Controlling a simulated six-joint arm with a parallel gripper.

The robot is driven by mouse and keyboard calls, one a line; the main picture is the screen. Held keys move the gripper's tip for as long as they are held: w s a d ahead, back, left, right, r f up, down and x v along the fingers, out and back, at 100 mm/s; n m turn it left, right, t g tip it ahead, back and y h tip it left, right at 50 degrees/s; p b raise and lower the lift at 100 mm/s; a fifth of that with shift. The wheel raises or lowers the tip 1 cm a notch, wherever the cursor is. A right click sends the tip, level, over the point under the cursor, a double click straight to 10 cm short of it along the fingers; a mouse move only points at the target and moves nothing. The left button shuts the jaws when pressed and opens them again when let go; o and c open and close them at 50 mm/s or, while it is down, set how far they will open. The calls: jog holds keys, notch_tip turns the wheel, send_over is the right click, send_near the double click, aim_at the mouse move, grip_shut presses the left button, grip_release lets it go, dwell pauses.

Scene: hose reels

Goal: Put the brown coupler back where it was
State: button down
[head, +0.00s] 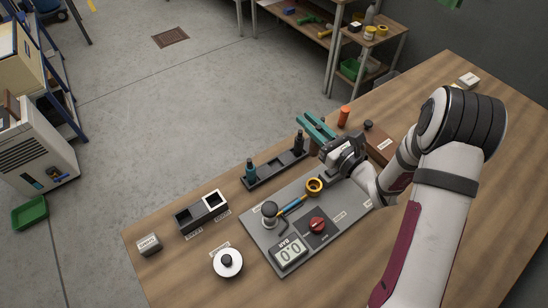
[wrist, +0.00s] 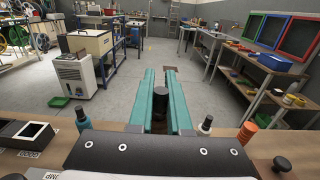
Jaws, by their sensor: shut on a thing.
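My gripper (head: 316,125) has long teal fingers and reaches over the far edge of the bench. In the wrist view its fingers (wrist: 160,98) are shut on a dark cylindrical piece (wrist: 160,104), brownish below the black top, which I take as the brown coupler. A dark rack (head: 275,171) lies along the far edge, left of my gripper. The rack's right end is partly hidden by my gripper.
An orange coupler (head: 344,116) stands right of my fingers, near a labelled brown box (head: 379,146) and a black knob (head: 368,125). A two-bin box (head: 187,219) stands left.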

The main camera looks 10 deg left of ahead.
jog(key=shift+w+a+f, duration=0.2)
jog(key=shift+a+f, duration=1.45)
jog(key=shift+w+a+f, duration=0.25)
jog(key=shift+a+f, duration=1.4)
jog(key=shift+w+a+f, duration=0.2)
jog(key=shift+a+f, duration=1.45)
jog(key=shift+f, duration=0.1)
jog(key=c, duration=0.9)
grip_release()
jog(key=shift+o, duration=0.2)
jog(key=shift+s+d, duration=0.15)
jog(key=shift+d, duration=0.05)
jog(key=v, duration=1.1)
jog(key=shift+s+d, duration=0.15)
jog(key=shift+s, duration=0.05)
